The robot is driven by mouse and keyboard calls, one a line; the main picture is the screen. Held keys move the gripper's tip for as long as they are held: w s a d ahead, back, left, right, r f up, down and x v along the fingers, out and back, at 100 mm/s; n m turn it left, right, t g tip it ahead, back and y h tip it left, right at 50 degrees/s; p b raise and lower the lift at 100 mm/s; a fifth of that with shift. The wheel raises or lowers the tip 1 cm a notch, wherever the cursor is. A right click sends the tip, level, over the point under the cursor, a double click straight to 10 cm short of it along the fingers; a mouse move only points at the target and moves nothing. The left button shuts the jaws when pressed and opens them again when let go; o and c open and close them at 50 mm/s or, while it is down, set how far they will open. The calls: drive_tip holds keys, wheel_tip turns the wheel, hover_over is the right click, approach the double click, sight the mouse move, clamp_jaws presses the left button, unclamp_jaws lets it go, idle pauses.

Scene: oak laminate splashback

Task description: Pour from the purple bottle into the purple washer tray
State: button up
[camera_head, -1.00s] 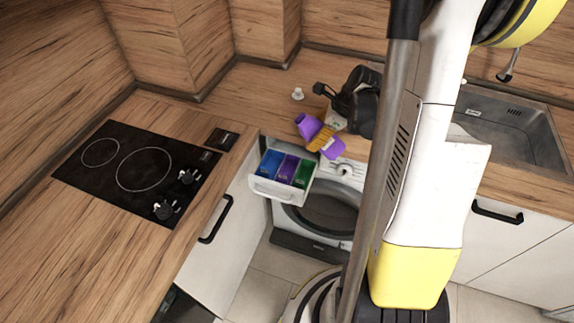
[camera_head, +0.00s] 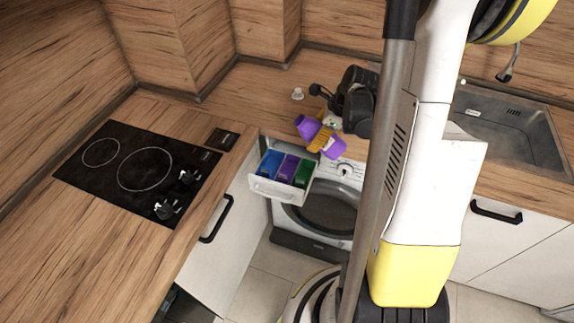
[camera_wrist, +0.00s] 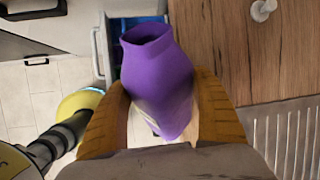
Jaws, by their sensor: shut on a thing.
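The purple bottle (camera_head: 335,149) is held tilted above the right side of the open washer drawer, near the counter edge. My gripper (camera_head: 320,138) has orange fingers shut on its middle. In the wrist view the bottle (camera_wrist: 160,85) sits between both fingers (camera_wrist: 160,110), with its uncapped mouth at the top. The purple washer tray (camera_head: 287,168) is the middle compartment of the drawer, between a blue and a green one. In the wrist view the bottle hides most of the drawer. No flowing liquid is visible.
The open drawer (camera_head: 272,190) juts out from the washing machine (camera_head: 325,212). A small white cap (camera_head: 297,94) stands on the wooden counter behind. A black hob (camera_head: 135,170) is at left, a metal sink (camera_head: 510,120) at right. My own body hides part of the counter.

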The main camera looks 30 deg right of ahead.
drive_tip(key=shift+s+d+f+g+h+p, duration=0.15)
drive_tip(key=shift+f+g+h+p, duration=0.2)
drive_tip(key=shift+g+h, duration=0.2)
drive_tip(key=shift+s+d+f+g+h+p, duration=0.1)
drive_tip(key=shift+f+g+h+p, duration=0.15)
drive_tip(key=shift+f+g+h, duration=0.3)
idle(3.4)
drive_tip(key=shift+d+f+n+g+h, duration=0.1)
drive_tip(key=shift+n+g+h, duration=0.2)
drive_tip(key=shift+h, duration=0.4)
idle(2.2)
